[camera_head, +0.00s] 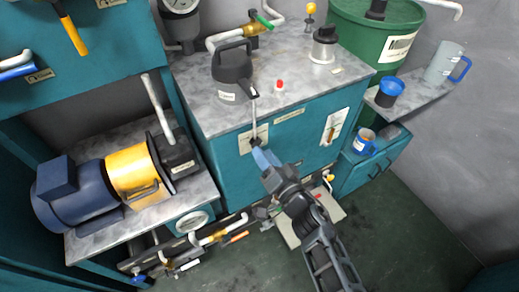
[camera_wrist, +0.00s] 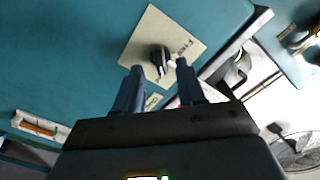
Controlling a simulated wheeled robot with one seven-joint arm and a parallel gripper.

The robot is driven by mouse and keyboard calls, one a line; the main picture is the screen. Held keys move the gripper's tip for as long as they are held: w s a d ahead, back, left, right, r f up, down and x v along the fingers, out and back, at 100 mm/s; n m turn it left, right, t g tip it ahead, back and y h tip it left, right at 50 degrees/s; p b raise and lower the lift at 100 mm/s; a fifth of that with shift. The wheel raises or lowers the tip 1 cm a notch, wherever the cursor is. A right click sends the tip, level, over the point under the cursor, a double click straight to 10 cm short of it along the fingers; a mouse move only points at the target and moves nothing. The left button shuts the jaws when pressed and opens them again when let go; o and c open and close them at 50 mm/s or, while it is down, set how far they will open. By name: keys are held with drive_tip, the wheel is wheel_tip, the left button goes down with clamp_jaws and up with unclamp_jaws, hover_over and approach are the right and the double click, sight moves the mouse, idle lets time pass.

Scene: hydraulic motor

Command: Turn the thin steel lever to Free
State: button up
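The thin steel lever (camera_head: 254,116) rises from a pale label plate (camera_head: 247,144) on the front of the teal cabinet, close to the black kettle's spout. My gripper (camera_head: 263,158) is just below the plate in the head view. In the wrist view its two blue fingers (camera_wrist: 159,78) are apart, with the hub beyond and between them. Nothing shows gripped, and contact with the lever cannot be seen.
A black kettle (camera_head: 232,72) and a red-topped button (camera_head: 279,85) stand on the cabinet top. A blue and yellow motor (camera_head: 133,176) sits on the left bench. Pipes with valves (camera_head: 215,238) run low in front. Open floor (camera_head: 420,240) lies to the right.

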sight(256, 143)
drive_tip(key=x, duration=0.3)
drive_tip(key=shift+w+a+b, duration=0.1)
drive_tip(key=shift+w+b, duration=0.05)
drive_tip(key=shift+b, duration=0.25)
clamp_jaws()
